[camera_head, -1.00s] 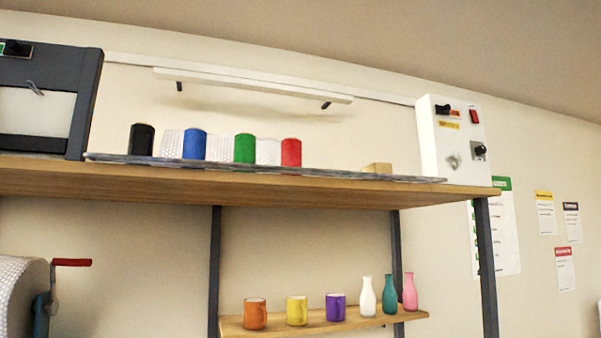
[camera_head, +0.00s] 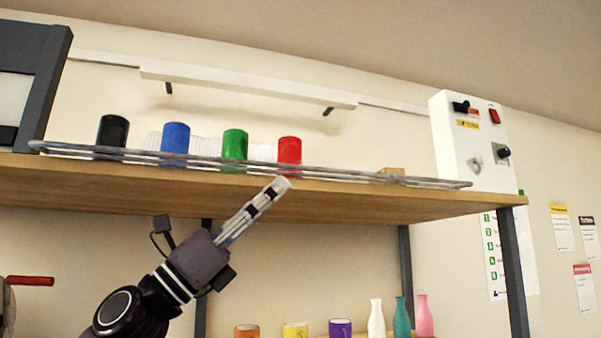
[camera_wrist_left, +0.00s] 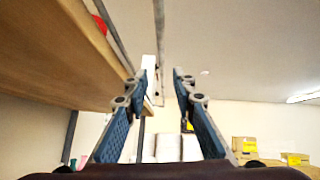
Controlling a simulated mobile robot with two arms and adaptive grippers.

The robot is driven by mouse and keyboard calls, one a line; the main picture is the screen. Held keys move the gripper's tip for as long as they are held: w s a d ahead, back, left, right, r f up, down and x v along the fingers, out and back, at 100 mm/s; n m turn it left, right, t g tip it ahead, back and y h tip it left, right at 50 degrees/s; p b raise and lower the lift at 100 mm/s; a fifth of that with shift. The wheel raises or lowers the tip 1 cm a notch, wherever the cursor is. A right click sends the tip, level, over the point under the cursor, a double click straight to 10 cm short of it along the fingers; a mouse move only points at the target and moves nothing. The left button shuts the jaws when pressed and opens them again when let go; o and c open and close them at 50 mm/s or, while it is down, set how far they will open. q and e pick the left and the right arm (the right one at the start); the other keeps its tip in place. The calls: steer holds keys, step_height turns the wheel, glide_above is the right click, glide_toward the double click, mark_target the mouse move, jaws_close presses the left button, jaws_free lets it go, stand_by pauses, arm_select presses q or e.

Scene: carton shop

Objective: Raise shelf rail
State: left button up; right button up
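The shelf rail (camera_head: 340,175) is a long grey frame of thin metal bars along the front edge of the upper wooden shelf (camera_head: 350,203). Its bars show a narrow gap between them, low in front of the mugs. My left gripper (camera_head: 277,187) reaches up from below, its tips at the shelf's front edge, near the rail's middle and below the red mug (camera_head: 290,150). In the left wrist view its two blue-padded fingers (camera_wrist_left: 160,82) are apart, with a rail bar (camera_wrist_left: 159,35) in line with the gap. I cannot tell whether they touch it.
Black (camera_head: 111,133), blue (camera_head: 175,140) and green (camera_head: 235,145) mugs stand behind the rail beside the red one. A white control box (camera_head: 475,140) stands at the shelf's right end. Mugs and bottles (camera_head: 376,318) stand below. The wooden shelf is close at left in the wrist view (camera_wrist_left: 60,55).

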mark_target(301, 167)
arm_select(q)
steer(key=p+x, duration=0.2)
steer(key=x, duration=0.4)
steer(key=shift+s+d+r+p, duration=0.1)
steer(key=shift+d+r+p, duration=0.05)
steer(key=shift+r+p, duration=0.2)
steer(key=shift+d+r, duration=0.3)
steer(key=shift+d, duration=0.1)
steer(key=shift+w, duration=0.25)
jaws_close()
